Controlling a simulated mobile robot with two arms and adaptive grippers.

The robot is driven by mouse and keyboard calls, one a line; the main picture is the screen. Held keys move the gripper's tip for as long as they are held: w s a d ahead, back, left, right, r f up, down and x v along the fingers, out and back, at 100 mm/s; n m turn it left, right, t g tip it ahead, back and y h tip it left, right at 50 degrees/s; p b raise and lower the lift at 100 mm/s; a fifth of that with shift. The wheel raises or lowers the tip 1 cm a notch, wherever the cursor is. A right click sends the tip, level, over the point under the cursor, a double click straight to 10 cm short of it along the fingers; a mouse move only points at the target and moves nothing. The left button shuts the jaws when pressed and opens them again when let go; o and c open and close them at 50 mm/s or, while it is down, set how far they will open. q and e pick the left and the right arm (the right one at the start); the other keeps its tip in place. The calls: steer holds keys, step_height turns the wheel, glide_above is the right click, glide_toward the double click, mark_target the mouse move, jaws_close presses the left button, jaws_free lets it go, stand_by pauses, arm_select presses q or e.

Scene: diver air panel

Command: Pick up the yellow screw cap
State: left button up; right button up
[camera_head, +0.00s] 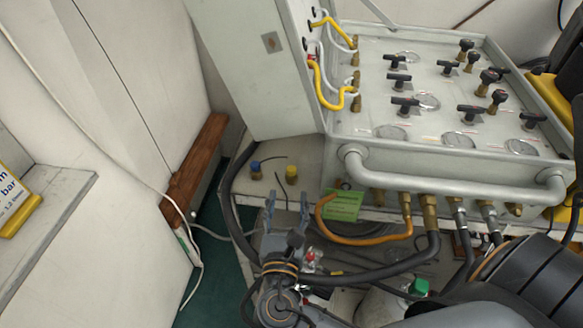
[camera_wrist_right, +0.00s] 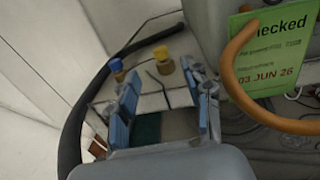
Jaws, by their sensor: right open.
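The yellow screw cap (camera_head: 292,174) stands on the grey ledge left of the gauge panel. It also shows in the right wrist view (camera_wrist_right: 163,62), beyond the fingertips and between them in the picture. My right gripper (camera_head: 287,200) is open and empty, with its fingers pointing toward the cap. The blue-padded fingers show in the wrist view (camera_wrist_right: 162,85), apart from the cap. My left gripper is not in view.
A blue cap (camera_head: 256,170) stands left of the yellow one, with a thin dark cord near both. The panel (camera_head: 430,110) with its tubular handle (camera_head: 450,185) and a green tag (camera_head: 343,205) is to the right. An orange hose (camera_head: 365,240) and black hoses run nearby.

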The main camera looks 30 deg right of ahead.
mark_target(291, 173)
steer(key=x, duration=0.4)
steer(key=shift+w, duration=0.15)
steer(key=shift+w+d, duration=0.35)
steer(key=shift+w, duration=0.05)
steer(key=p+x, duration=0.1)
steer(key=x, duration=0.2)
steer(key=shift+w+d+r, duration=0.2)
steer(key=shift+w, duration=0.05)
steer(key=shift+w+d+f, duration=0.1)
steer(key=shift+w+d, duration=0.15)
steer(key=shift+w, duration=0.15)
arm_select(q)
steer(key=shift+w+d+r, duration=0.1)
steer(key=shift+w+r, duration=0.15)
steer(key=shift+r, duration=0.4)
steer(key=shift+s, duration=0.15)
arm_select(e)
jaws_close()
